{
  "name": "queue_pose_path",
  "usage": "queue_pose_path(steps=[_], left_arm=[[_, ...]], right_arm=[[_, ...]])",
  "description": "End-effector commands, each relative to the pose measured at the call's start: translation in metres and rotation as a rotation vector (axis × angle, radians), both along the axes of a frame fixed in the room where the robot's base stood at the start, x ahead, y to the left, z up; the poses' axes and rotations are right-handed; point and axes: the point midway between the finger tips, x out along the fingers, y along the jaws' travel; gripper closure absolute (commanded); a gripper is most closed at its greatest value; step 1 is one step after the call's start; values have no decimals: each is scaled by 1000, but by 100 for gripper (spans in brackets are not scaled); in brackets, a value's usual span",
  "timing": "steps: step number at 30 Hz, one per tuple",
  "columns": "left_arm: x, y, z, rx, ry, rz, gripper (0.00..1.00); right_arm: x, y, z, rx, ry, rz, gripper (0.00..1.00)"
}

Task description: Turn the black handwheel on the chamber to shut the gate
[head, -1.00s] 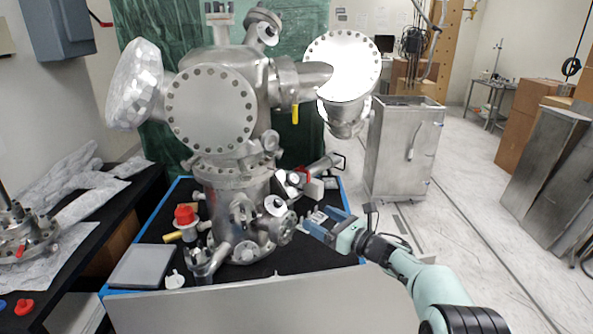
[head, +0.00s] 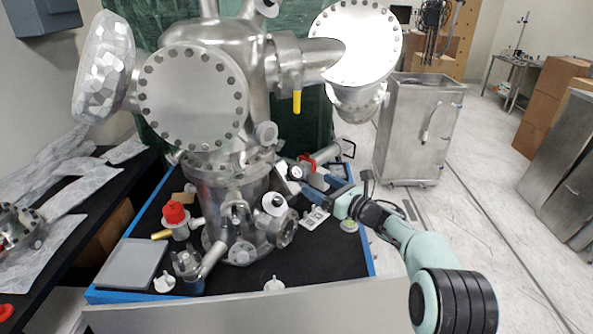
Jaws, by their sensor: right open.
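The steel chamber (head: 225,190) stands on a black-topped, blue-edged bench. A silver cylinder (head: 326,155) extends from its right side, with a red part near it. A thin black ring-like piece (head: 349,148) at the cylinder's far end looks like the handwheel; it is small and seen nearly edge-on. My right gripper (head: 316,181) is open, with its blue fingers pointing left toward the chamber. It is in front of and below the cylinder and the black ring, apparently apart from the ring. Whether its fingertips touch the fittings is unclear. My left gripper is out of view.
A round flanged port (head: 284,230) projects from the chamber's lower front. A red-capped fitting (head: 175,213) and a grey plate (head: 131,263) are on the bench's left. A metal cabinet (head: 416,130) stands behind my right arm.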

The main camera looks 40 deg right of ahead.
Motion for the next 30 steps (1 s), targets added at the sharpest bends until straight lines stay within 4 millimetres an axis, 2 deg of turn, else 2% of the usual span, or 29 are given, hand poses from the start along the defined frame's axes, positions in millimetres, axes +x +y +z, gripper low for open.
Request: queue_pose_path(steps=[1,6,12,18,27,28,30], left_arm=[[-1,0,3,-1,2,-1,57],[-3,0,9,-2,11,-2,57],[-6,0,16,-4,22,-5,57],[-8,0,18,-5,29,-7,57],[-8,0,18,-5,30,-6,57],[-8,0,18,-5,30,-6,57],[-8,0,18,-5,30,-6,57]], right_arm=[[13,2,1,0,1,3,18],[50,6,1,-1,0,2,18],[83,9,1,-2,0,0,18],[98,10,0,-1,0,-1,18],[100,10,0,-1,0,-2,18],[100,10,0,-1,0,-2,21],[100,10,0,-1,0,-2,44]])
